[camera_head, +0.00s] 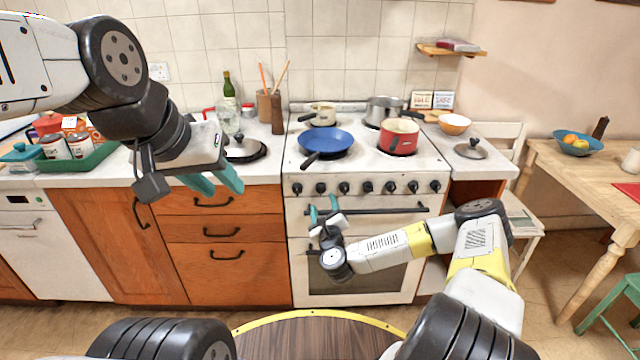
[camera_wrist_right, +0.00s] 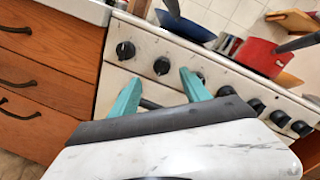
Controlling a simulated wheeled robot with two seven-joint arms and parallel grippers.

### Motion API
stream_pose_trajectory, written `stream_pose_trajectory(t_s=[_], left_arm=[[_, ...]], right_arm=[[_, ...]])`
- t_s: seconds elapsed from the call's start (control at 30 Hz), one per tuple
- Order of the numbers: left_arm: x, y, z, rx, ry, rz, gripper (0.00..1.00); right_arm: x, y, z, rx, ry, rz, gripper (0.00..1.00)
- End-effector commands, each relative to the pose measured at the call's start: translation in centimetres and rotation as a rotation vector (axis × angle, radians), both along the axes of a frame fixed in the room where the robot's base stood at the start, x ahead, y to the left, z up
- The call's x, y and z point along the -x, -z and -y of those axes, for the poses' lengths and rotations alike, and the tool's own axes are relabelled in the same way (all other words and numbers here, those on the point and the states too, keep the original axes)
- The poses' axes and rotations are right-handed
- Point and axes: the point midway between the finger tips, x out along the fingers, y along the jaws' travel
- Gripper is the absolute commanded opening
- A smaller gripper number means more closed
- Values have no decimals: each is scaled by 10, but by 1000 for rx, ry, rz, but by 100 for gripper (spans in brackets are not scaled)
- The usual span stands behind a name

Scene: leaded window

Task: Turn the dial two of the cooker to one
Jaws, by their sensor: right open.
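The white cooker (camera_head: 440,160) stands at the centre right with a row of several black dials on its front. Dial two (camera_head: 320,188), second from the left, also shows in the right wrist view (camera_wrist_right: 161,65). The marks around it are too small to read. My right gripper (camera_head: 323,208) is open and empty in front of the cooker, just below dial two in the head view. In the right wrist view, dial two appears between its teal fingertips (camera_wrist_right: 160,77), with no contact visible. My left gripper (camera_head: 222,188) is raised before the drawers, its teal fingers apart and empty.
An oven door handle (camera_head: 365,211) runs below the dials, close to my right gripper. A blue pan (camera_head: 326,142), its handle toward the front, and a red pot (camera_head: 398,137) stand on the hob. Wooden drawers (camera_head: 220,228) are left of the cooker.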

Motion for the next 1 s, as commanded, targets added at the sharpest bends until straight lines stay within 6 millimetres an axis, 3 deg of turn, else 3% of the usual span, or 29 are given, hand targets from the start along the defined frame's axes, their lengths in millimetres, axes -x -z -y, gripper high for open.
stream_pose_trajectory(t_s=[0.17, 0.6, 0.97, 1.0], left_arm=[[0, 0, 0, 0, 0, 0, 36], [0, 0, 0, 0, 0, 0, 36], [0, 0, 0, 0, 0, 0, 36], [0, 0, 0, 0, 0, 0, 36]], right_arm=[[-9, 2, 3, -28, 27, 3, 55], [-71, 2, -2, -25, 24, 2, 55], [-77, 2, -3, -25, 22, 1, 55], [-77, 2, -3, -25, 22, 1, 47]])
